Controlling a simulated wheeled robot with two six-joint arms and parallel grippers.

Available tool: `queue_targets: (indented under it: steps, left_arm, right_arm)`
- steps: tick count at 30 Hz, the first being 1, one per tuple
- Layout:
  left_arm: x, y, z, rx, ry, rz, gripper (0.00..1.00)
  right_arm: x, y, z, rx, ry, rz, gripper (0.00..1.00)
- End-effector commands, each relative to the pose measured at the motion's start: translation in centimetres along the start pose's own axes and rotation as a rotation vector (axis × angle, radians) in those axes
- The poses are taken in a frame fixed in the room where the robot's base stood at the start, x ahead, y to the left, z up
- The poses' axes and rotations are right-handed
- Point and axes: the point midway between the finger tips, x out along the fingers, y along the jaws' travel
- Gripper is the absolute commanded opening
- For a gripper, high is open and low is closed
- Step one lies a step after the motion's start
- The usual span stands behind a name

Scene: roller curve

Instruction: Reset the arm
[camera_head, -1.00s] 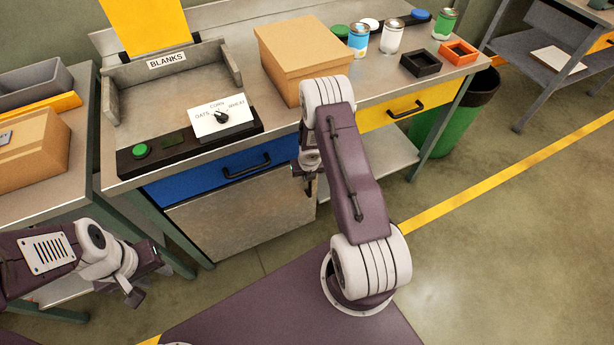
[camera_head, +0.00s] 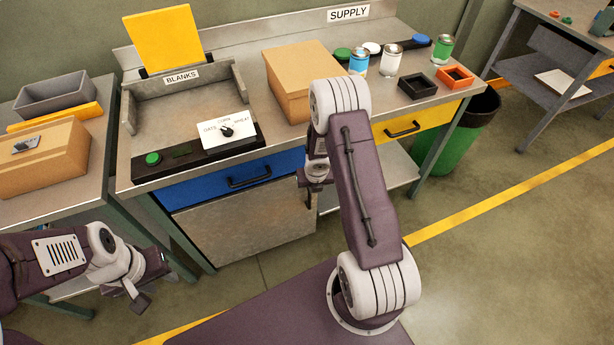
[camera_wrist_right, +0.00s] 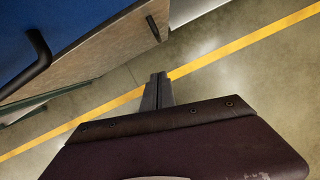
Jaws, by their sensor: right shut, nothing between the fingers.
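My right arm (camera_head: 365,190) is bent up in front of the workbench (camera_head: 290,150). My right gripper (camera_wrist_right: 158,88) shows in the right wrist view with its two fingers together and nothing between them, over open floor. In the head view it hangs beside the blue drawer and is mostly hidden by the arm. My left gripper (camera_head: 146,288) is at the lower left, over the floor in front of the left table. It holds nothing that I can see, and its finger gap is unclear.
The bench carries a cardboard box (camera_head: 292,92), a BLANKS tray (camera_head: 130,110), a dial panel (camera_head: 228,134), several cans and small trays. The blue drawer (camera_head: 232,180) and yellow drawer (camera_head: 408,127) are shut. A green bin (camera_head: 463,140) stands right. Floor is clear at right.

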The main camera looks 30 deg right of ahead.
Motion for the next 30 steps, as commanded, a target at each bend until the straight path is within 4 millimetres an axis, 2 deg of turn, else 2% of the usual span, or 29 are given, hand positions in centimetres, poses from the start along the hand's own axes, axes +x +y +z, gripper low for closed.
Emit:
queue_targets:
  steps: [6, 8, 11, 12, 14, 15, 17, 18, 20, 21, 24, 27, 30]
  left_arm:
    - [0.1, 0.0, 0.0, 0.000, 0.000, 0.000, 0.36]
    - [0.1, 0.0, 0.0, 0.000, 0.000, 0.000, 0.36]
    - [0.0, 0.0, 0.0, 0.000, 0.000, 0.000, 0.36]
    - [0.0, 0.0, 0.0, 0.000, 0.000, 0.000, 0.36]
    - [0.0, 0.0, 0.0, 0.000, 0.000, 0.000, 0.36]
    - [0.1, 0.0, 0.0, 0.000, 0.000, 0.000, 0.36]
    - [0.1, 0.0, 0.0, 0.000, 0.000, 0.000, 0.36]
    - [0.1, 0.0, 0.0, 0.000, 0.000, 0.000, 0.36]
    - [0.1, 0.0, 0.0, 0.000, 0.000, 0.000, 0.36]
    - [0.1, 0.0, 0.0, 0.000, 0.000, 0.000, 0.36]
    - [0.1, 0.0, 0.0, 0.000, 0.000, 0.000, 0.36]
    - [0.1, 0.0, 0.0, 0.000, 0.000, 0.000, 0.36]
    - [0.1, 0.0, 0.0, 0.000, 0.000, 0.000, 0.36]
  right_arm:
    - [0.1, 0.2, 0.0, -0.004, 0.000, 0.001, 0.00]
    - [-0.5, 0.8, 0.6, -0.017, -0.017, 0.006, 0.00]
    - [-3.6, 2.6, 3.7, -0.051, -0.101, 0.025, 0.00]
    - [-5.9, 3.8, 4.9, -0.052, -0.145, 0.039, 0.00]
    - [-9.9, 5.4, 5.9, 0.011, -0.206, 0.061, 0.00]
    - [-12.4, 5.9, 5.8, 0.131, -0.230, 0.073, 0.00]
    - [-15.8, 6.3, 4.7, 0.398, -0.245, 0.099, 0.00]
    - [-17.8, 6.3, 3.3, 0.633, -0.237, 0.119, 0.00]
    - [-19.9, 6.0, 0.3, 1.031, -0.192, 0.139, 0.00]
    - [-20.8, 5.7, -2.0, 1.310, -0.145, 0.139, 0.00]
    - [-21.5, 5.2, -8.0, 1.962, -0.006, 0.065, 0.00]
    - [-21.1, 5.1, -12.5, 2.442, 0.088, -0.093, 0.00]
    - [-21.1, 5.4, -14.1, 2.712, 0.116, -0.186, 0.00]
